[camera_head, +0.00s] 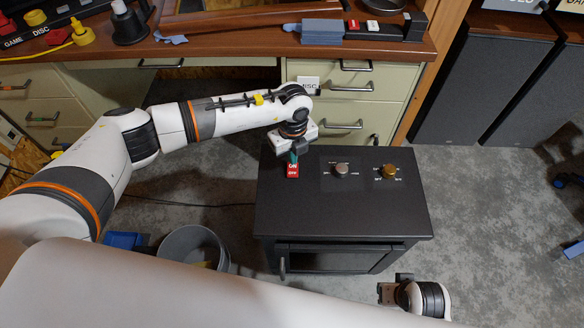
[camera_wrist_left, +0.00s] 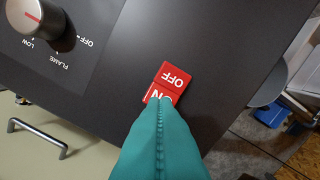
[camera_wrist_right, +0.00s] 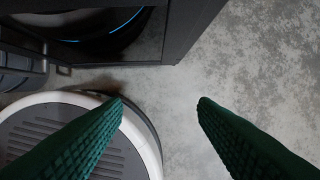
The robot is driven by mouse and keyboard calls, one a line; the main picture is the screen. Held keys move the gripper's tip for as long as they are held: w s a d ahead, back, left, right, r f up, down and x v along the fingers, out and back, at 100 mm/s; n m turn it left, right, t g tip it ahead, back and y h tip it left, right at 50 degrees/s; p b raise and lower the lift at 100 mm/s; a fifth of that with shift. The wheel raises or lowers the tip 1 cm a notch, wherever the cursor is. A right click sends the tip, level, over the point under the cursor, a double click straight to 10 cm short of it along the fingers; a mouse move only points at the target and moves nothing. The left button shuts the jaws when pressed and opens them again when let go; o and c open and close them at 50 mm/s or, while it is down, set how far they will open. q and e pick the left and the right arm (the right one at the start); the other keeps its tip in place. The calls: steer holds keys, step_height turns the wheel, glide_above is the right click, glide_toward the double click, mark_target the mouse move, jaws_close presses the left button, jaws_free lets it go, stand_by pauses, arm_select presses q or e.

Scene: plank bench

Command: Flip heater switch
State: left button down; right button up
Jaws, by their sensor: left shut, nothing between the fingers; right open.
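The heater (camera_head: 330,210) is a dark box with a flat top and a glazed front door. Its red rocker switch (camera_head: 292,171) is at the left of the top. In the left wrist view the switch (camera_wrist_left: 172,78) shows a full OFF half and a partly covered ON half. My left gripper (camera_head: 293,157) is shut and empty, its teal fingertips (camera_wrist_left: 165,104) over the ON half; I cannot tell whether they touch it. My right gripper (camera_wrist_right: 160,100) is open and empty, low in front of the heater, with bare floor between its fingers.
A silver knob (camera_head: 341,170) and a brass knob (camera_head: 389,172) stand on the heater top right of the switch. A desk with drawers (camera_head: 350,82) is behind. A grey bin (camera_head: 192,243) stands on the floor at left. Dark speakers (camera_head: 488,85) stand at right.

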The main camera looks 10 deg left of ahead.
arm_select(q)
steer(key=shift+f, duration=0.15)
arm_select(e)
steer(key=shift+s+r, duration=0.1)
steer(key=shift+s, duration=0.15)
steer(key=shift+r, duration=0.1)
arm_select(q)
steer(key=shift+f, duration=0.15)
arm_select(e)
steer(key=shift+w+r, duration=0.15)
steer(key=shift+r, duration=0.15)
steer(key=shift+r, duration=0.1)
arm_select(q)
steer(key=shift+f, duration=0.1)
arm_select(e)
steer(key=shift+w+r, duration=0.15)
steer(key=shift+r, duration=0.2)
arm_select(q)
steer(key=shift+f+b, duration=0.1)
steer(key=shift+b, duration=0.2)
arm_select(e)
steer(key=shift+r, duration=0.1)
steer(key=shift+r, duration=0.25)
